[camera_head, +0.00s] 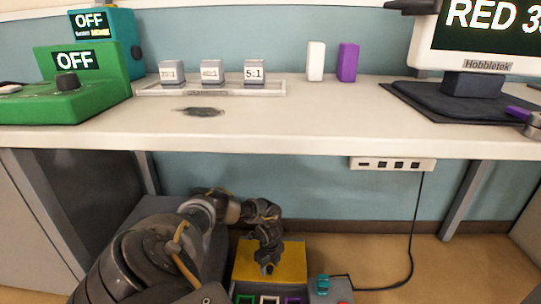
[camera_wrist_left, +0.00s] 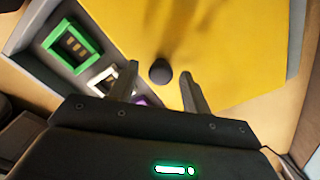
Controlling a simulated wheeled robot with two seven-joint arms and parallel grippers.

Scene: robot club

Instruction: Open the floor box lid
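The floor box (camera_head: 318,284) stands on the floor below the bench. Its yellow lid (camera_head: 294,260) lies flat and looks closed; it also fills much of the left wrist view (camera_wrist_left: 235,50). A dark round knob (camera_wrist_left: 160,71) sits on the lid. My left gripper (camera_head: 266,266) is over the lid in the head view. In the left wrist view its two fingers (camera_wrist_left: 159,74) are apart on either side of the knob, with a visible gap to each side. My right gripper is not in view.
Green, white (camera_head: 269,300) and purple framed sockets line the box beside the lid. A teal plug (camera_head: 322,283) and black cable run to the power strip (camera_head: 392,164) under the bench edge (camera_head: 250,145). The bench overhangs my left arm.

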